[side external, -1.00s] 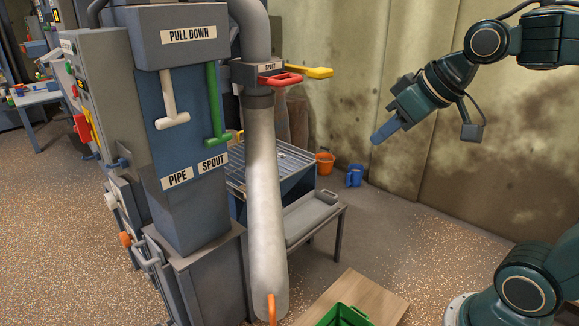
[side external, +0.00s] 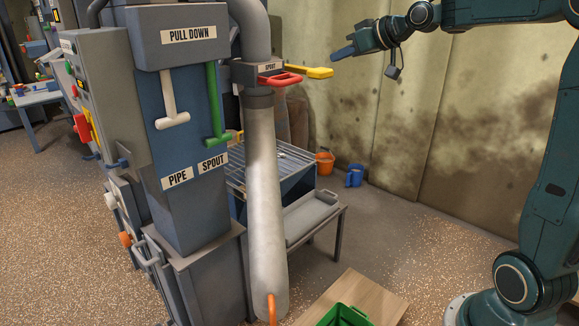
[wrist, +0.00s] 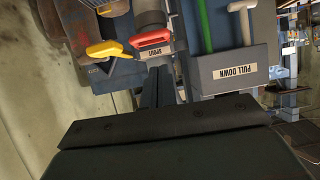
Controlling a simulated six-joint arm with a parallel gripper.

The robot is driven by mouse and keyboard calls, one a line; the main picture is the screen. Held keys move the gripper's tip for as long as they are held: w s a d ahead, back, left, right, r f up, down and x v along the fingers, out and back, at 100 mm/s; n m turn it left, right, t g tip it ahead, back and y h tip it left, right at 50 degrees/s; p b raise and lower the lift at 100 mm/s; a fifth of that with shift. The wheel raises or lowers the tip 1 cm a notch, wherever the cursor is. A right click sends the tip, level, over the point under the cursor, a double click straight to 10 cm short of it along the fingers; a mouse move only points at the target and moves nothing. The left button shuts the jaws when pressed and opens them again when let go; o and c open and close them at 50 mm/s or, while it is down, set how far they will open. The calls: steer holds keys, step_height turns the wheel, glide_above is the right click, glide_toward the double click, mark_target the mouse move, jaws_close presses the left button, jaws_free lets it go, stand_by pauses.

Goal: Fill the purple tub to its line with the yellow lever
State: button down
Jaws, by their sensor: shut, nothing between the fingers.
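The yellow lever (side external: 312,73) sticks out to the right behind the red handle, at the top of the grey pipe. It also shows in the wrist view (wrist: 105,49), left of the red handle. My gripper (side external: 337,55) is shut and empty, pointing left, a little above and to the right of the yellow lever's tip in the side view. Its fingers (wrist: 161,75) reach up toward the red handle in the wrist view; no contact shows. I see no purple tub; a green tub (side external: 343,315) is cut off at the bottom edge.
A red handle (side external: 280,79) sits beside the yellow lever on the spout. White (side external: 170,100) and green (side external: 213,105) pull handles hang on the machine under a PULL DOWN sign. An orange bucket (side external: 325,163) and blue jug (side external: 354,176) stand by the wall.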

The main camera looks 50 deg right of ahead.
steer(key=w+d+t, duration=0.2)
steer(key=w+d, duration=0.1)
steer(key=d, duration=0.9)
steer(key=shift+w+d+r+t, duration=0.25)
steer(key=shift+d+r+t, duration=0.05)
steer(key=shift+d+r, duration=0.15)
steer(key=shift+w, duration=0.1)
glide_above(328, 70)
steer(key=shift+s+a+f, duration=0.15)
steer(key=shift+a+f, duration=0.05)
steer(key=shift+f, duration=0.4)
steer(key=shift+s+a+f, duration=0.1)
steer(key=shift+a+f, duration=0.05)
steer(key=shift+f, duration=0.4)
steer(key=shift+w+f, duration=0.15)
steer(key=shift+f, duration=1.9)
steer(key=shift+f, duration=0.15)
